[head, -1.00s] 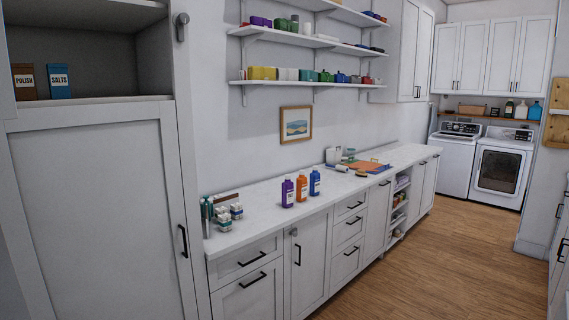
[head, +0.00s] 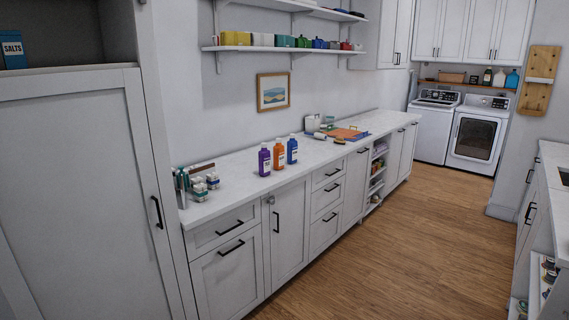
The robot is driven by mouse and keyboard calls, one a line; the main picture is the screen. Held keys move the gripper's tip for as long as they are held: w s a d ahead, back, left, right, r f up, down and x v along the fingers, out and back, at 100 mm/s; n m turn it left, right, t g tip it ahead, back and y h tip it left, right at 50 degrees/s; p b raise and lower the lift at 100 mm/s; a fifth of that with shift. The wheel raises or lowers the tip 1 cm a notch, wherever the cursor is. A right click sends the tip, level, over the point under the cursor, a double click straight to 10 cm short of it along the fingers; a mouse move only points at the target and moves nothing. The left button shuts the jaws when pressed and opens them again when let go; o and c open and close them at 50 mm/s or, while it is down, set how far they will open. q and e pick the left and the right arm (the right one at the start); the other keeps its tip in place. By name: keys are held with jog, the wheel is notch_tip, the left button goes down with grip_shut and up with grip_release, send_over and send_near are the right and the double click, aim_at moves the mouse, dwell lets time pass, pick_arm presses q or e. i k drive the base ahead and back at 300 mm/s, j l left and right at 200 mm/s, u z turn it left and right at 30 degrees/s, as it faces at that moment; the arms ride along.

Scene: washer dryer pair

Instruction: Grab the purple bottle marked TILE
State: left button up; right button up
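A purple bottle (head: 264,160) with a white label stands upright on the white counter (head: 230,187) in the head view. The label's writing is too small to read. An orange bottle (head: 279,155) stands close to its right, and a blue bottle (head: 292,150) stands just beyond that one. Neither of my grippers shows in the head view.
Small jars (head: 200,190) stand at the counter's near left end. An orange board (head: 345,134) lies farther along the counter. A tall cabinet (head: 85,180) rises at the left. The wooden floor (head: 400,240) in front of the drawers is clear.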

aim_at(264, 170)
jog(key=i+l, duration=0.15)
jog(key=i, duration=0.45)
jog(key=i+l+u, duration=0.1)
jog(key=i, duration=0.5)
jog(key=i+l, duration=0.2)
jog(key=i, duration=0.4)
jog(key=j+u, duration=0.05)
